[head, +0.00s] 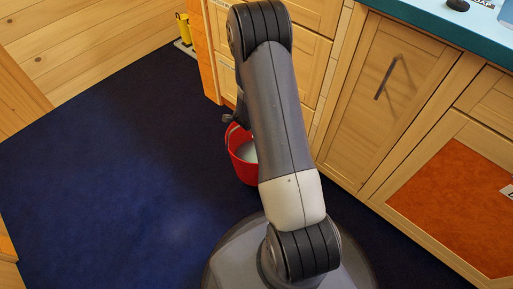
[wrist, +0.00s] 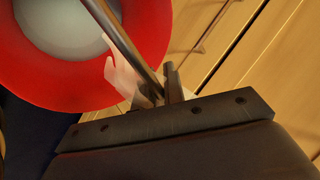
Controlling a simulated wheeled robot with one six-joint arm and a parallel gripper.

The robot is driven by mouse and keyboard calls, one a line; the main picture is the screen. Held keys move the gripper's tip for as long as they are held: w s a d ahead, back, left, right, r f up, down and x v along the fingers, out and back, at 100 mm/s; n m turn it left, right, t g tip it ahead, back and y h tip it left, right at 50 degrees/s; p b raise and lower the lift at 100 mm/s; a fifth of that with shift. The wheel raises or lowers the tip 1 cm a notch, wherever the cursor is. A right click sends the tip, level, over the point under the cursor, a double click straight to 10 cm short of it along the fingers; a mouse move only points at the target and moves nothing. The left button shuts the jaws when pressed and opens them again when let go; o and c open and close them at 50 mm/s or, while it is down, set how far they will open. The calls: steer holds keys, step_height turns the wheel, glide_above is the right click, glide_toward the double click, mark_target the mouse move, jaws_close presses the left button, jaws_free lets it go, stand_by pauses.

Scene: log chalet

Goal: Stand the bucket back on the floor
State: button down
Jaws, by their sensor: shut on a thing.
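The red bucket (head: 243,174) hangs or stands beside the cabinet fronts, partly hidden behind my arm in the head view. Its open top faces up, and a pale grey-white inside shows. In the wrist view the bucket's wide red rim (wrist: 60,88) fills the upper left, close to my gripper (wrist: 165,92). My gripper is shut on the bucket, seemingly at its handle; the exact grip is unclear. In the head view my gripper (head: 232,118) is mostly hidden by the arm, just above the rim. I cannot tell whether the bucket's base touches the floor.
The dark blue floor (head: 120,180) is wide and clear to the left. Wooden cabinets (head: 385,95) with a teal countertop (head: 440,22) stand close on the right. A yellow object (head: 184,28) stands at the back, by the cabinet's far end.

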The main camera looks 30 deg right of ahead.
step_height(320, 180, down, 8)
steer(key=b, duration=0.4)
steer(key=shift+f, duration=0.25)
steer(key=c, duration=1.9)
jaws_free()
steer(key=shift+s+f, duration=0.1)
steer(key=shift+f, duration=0.1)
steer(key=shift+c, duration=0.2)
steer(key=o, duration=0.4)
steer(key=shift+o, duration=0.2)
steer(key=shift+r, duration=0.1)
steer(key=p+v, duration=0.3)
steer(key=v, duration=0.9)
steer(key=shift+p, duration=0.35)
